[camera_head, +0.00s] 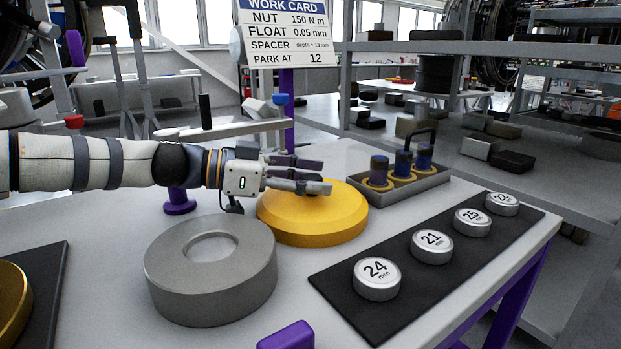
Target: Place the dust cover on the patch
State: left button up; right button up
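A yellow round disc with a dark knob on top, which looks like the dust cover (315,222), lies on the light grey table in the middle of the view. My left gripper (312,177) reaches in from the left over it. Its fingers are at the dark knob and partly hide it; whether they are closed on it I cannot tell. The disc seems to rest on the table. No surface is clearly recognisable as the patch. My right gripper is not in view.
A thick grey ring (211,285) stands close in front of the disc. A grey tray (405,190) with blue-topped parts is behind right. A black mat (345,297) carries several numbered silver discs. A gold ring (13,305) is at far left. A work card (289,32) stands behind.

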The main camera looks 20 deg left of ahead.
pick_arm(q)
jog(key=shift+s+a+r, duration=0.1)
jog(key=shift+a+r, duration=0.05)
jog(key=shift+r, duration=0.2)
jog(key=p+v, duration=0.1)
jog(key=v, duration=1)
jog(key=shift+s+a, duration=0.15)
jog(key=shift+a, duration=0.15)
